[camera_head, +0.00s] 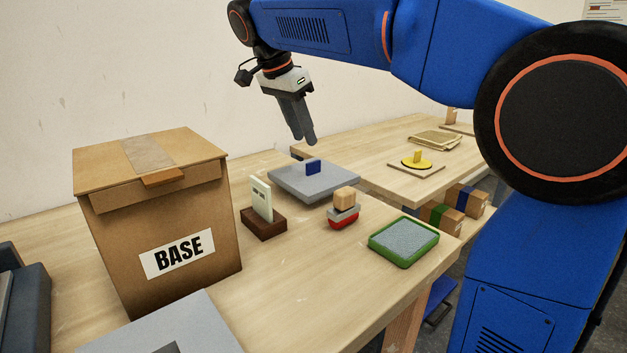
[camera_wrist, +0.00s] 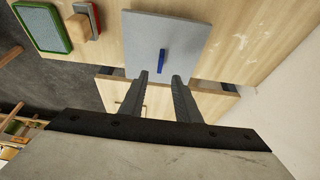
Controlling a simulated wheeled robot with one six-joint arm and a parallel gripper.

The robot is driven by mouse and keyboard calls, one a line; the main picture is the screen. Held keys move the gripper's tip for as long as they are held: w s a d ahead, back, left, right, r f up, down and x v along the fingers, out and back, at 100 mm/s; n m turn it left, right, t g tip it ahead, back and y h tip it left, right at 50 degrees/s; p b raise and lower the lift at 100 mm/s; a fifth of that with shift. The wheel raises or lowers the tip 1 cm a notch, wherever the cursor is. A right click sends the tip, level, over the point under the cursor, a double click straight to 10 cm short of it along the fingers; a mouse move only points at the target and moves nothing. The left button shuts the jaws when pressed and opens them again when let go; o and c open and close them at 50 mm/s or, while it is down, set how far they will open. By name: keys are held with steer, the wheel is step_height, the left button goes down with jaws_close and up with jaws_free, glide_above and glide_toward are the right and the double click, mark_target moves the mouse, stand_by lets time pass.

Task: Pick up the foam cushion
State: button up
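A flat grey square slab (camera_head: 290,186) with an upright blue tab (camera_head: 313,167) lies on the near table; it looks like the foam cushion. In the wrist view the slab (camera_wrist: 140,45) lies beyond my fingertips, and its blue tab (camera_wrist: 162,62) stands between the lines of the two fingers. My gripper (camera_head: 304,140) hangs above the slab's far side, pointing down, clear of it. In the wrist view my gripper (camera_wrist: 159,77) shows a gap between its fingers, with nothing held.
A cardboard box marked BASE (camera_head: 190,255) stands left. A brown block with an upright pale plate (camera_head: 262,202), a red-and-grey piece with a wooden block (camera_head: 344,203) and a green-rimmed tray (camera_head: 404,261) stand nearby. A second table (camera_head: 375,170) holds a yellow-knobbed board (camera_head: 416,164).

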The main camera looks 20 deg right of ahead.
mark_target(312, 162)
steer(key=shift+x, duration=3.95)
steer(key=shift+a+f, duration=0.1)
steer(key=shift+a, duration=0.05)
jaws_close()
